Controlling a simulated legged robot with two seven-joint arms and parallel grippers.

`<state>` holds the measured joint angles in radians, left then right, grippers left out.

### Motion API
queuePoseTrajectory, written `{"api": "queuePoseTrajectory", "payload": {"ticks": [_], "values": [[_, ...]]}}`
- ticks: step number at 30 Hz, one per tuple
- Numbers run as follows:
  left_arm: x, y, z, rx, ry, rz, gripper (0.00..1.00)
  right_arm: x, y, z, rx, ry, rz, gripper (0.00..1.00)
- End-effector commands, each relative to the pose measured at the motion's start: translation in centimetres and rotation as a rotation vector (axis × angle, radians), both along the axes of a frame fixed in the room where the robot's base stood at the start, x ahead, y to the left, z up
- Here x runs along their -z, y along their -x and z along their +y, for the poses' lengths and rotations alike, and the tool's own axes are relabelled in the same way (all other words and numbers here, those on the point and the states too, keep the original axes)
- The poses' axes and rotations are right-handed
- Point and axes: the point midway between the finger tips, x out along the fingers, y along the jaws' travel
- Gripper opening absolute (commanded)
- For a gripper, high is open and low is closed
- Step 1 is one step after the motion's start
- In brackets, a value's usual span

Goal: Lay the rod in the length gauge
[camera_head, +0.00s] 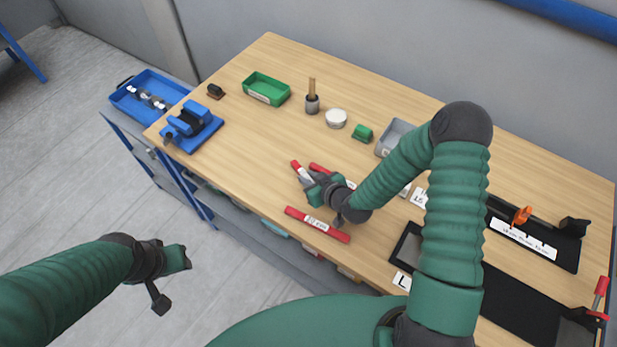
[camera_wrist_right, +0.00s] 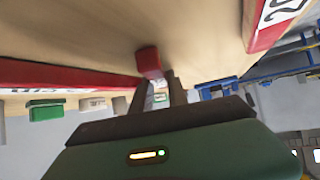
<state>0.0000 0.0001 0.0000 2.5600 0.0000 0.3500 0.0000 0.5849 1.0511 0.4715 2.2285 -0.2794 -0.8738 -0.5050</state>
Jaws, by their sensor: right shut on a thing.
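My right gripper (camera_head: 312,188) is shut on a red rod (camera_head: 296,168) with a white label, near the middle of the wooden table. In the right wrist view, the held rod's red end (camera_wrist_right: 148,60) shows between the fingers. A second red rod (camera_head: 318,168) lies just behind the gripper, partly hidden. A third red rod (camera_head: 317,225) with a white label lies in front of it. A black fixture (camera_head: 570,255) with an orange piece and a white printed strip, apparently the length gauge, stands at the right. My left gripper (camera_head: 183,258) is off the table; its jaw opening is unclear.
A black tray (camera_head: 525,312) lies at the front right, by an L card (camera_head: 401,281). A grey bin (camera_head: 392,135) is partly behind my right arm. A green tray (camera_head: 266,88), white disc (camera_head: 336,118) and blue fixture (camera_head: 191,125) stand farther left. The left front tabletop is clear.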

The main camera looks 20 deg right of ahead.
Motion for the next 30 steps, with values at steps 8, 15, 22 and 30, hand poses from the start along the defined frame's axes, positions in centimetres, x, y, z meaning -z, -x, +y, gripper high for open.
{"api": "queuePoseTrajectory", "payload": {"ticks": [8, 15, 22, 30], "values": [[0.2, 0.0, 0.0, 0.0, 0.0, 0.0, 0.36, 0.1, 0.0, 0.0, 0.001, -0.001, 0.0, 0.29], [0.0, 0.0, 0.0, 0.0, 0.0, 0.0, 0.36, 0.0, 0.0, 0.0, 0.001, -0.001, 0.001, 0.29], [0.3, 0.0, 0.0, 0.0, 0.0, 0.0, 0.36, -2.0, 2.9, -0.9, 0.001, 0.002, 0.0, 0.29], [-2.4, 0.0, 0.0, 0.0, 0.0, 0.001, 0.36, -6.8, 8.2, -2.3, 0.004, -0.002, 0.005, 0.29]]}}
